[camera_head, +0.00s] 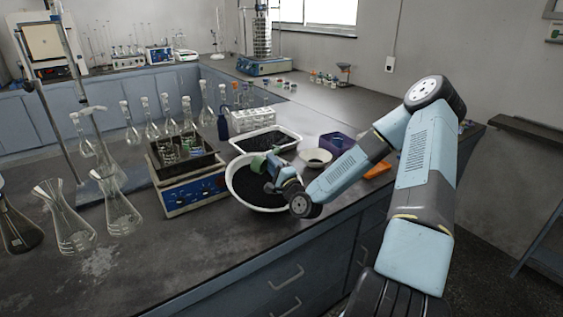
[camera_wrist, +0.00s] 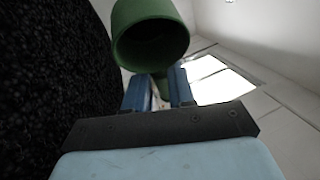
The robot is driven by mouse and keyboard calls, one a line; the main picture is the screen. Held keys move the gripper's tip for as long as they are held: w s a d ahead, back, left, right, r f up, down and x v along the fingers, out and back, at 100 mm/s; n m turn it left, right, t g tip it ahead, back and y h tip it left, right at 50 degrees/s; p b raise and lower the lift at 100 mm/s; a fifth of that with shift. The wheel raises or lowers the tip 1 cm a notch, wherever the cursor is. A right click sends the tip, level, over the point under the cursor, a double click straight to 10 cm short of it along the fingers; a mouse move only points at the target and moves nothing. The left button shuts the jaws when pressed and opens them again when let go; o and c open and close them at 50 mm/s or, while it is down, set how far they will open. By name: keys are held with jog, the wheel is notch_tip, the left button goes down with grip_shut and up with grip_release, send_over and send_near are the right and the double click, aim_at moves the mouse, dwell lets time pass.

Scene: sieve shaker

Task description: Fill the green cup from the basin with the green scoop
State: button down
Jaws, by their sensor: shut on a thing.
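The white round basin (camera_head: 234,193) holds dark grains and stands near the front edge of the bench. My gripper (camera_head: 271,184) is over the basin, low near the grains. It is shut on the green scoop (camera_head: 258,162). In the wrist view the scoop (camera_wrist: 150,38) sticks out beyond the two blue fingers (camera_wrist: 159,88), its handle between them. Its round mouth faces the camera, and its inside looks shaded with no grains that I can make out. Dark grains fill the left side of that view. I cannot make out a separate green cup.
A white tray (camera_head: 232,145) of dark material lies behind the basin. A small white bowl (camera_head: 316,163) and a purple container (camera_head: 336,138) stand to the right. A blue device (camera_head: 196,196) with a rack on top stands left. Glass flasks (camera_head: 119,212) crowd further left.

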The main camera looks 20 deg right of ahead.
jog(key=shift+f, duration=0.1)
jog(key=shift+w+a+r+n+g, duration=0.15)
jog(key=shift+r+n+g, duration=0.2)
jog(key=shift+g, duration=0.25)
jog(key=shift+w+a+r+n+g, duration=0.1)
jog(key=shift+r+n+g, duration=0.1)
jog(key=shift+n+g, duration=0.35)
jog(key=shift+r, duration=0.1)
jog(key=shift+w+a+r+n+g+h, duration=0.1)
jog(key=shift+r+n+g+h, duration=0.2)
jog(key=shift+g, duration=0.3)
jog(key=shift+w+a+r+n+g+h, duration=0.15)
jog(key=shift+n+g+h, duration=0.15)
jog(key=shift+g, duration=0.35)
jog(key=shift+w+a+r+n+g+h, duration=0.1)
jog(key=shift+r+n+g+h, duration=0.1)
jog(key=shift+g+h, duration=0.3)
